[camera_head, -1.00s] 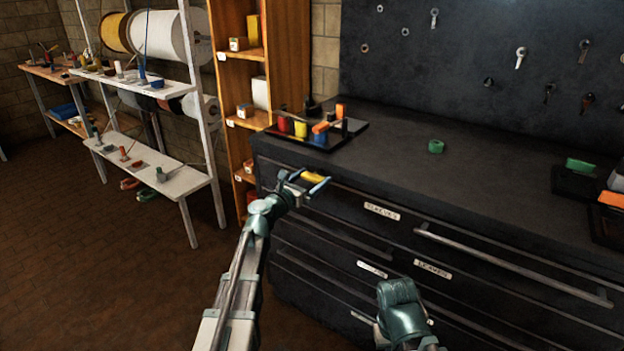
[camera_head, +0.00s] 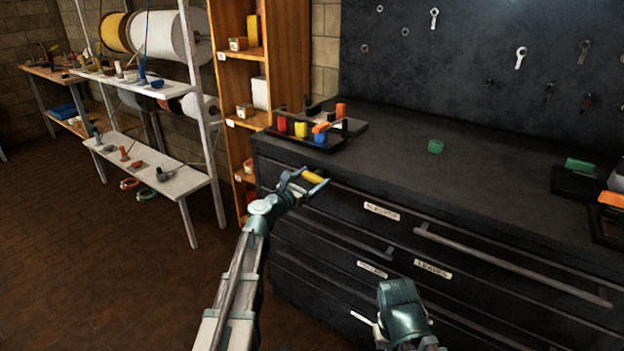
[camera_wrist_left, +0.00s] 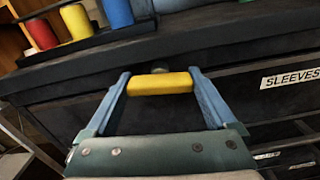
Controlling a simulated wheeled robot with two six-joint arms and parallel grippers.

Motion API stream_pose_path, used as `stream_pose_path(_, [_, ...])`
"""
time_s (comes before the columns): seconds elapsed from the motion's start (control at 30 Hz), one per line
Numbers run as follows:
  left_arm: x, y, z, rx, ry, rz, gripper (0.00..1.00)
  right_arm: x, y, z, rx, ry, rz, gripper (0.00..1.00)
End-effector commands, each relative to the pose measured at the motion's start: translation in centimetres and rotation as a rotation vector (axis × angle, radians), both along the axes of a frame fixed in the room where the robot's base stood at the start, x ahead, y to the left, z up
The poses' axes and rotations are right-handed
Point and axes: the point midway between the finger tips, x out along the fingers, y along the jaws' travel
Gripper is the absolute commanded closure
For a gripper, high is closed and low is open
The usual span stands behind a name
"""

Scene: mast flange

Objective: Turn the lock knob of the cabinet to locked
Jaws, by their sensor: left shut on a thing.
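The lock knob is a yellow bar (camera_head: 313,177) on the upper left of the dark cabinet's front (camera_head: 345,205), just under the worktop edge. My left gripper (camera_head: 308,179) is shut on it, with one blue finger at each end. In the left wrist view the yellow bar (camera_wrist_left: 160,84) lies nearly level between the two fingertips (camera_wrist_left: 160,88). A small round grey piece shows behind it. No lock marking is readable.
A dark tray with coloured cylinders (camera_head: 300,130) stands on the worktop above the knob. Long drawer handles (camera_head: 510,263) stick out from the front. A wooden shelf (camera_head: 285,60) stands behind the cabinet's left end.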

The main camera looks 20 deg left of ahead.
Motion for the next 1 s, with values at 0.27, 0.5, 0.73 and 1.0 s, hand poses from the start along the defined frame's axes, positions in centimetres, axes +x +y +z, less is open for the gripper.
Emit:
stream_pose_path(0.27, [-0.03,-0.02,0.0,0.231,-0.084,-0.001,0.66,0.0,0.0,0.0,0.0,0.0,0.0,1.0])
stream_pose_path(0.5, [-0.04,-0.03,-0.01,0.446,-0.162,-0.001,0.66,0.0,0.0,0.0,0.0,0.0,0.0,1.0])
stream_pose_path(0.73, [-0.05,-0.04,-0.01,0.651,-0.236,-0.002,0.66,0.0,0.0,-0.01,0.0,0.0,0.0,1.0])
stream_pose_path(1.0, [-0.06,-0.04,-0.02,0.891,-0.324,-0.002,0.66,0.0,0.0,-0.01,0.0,0.0,0.0,1.0])
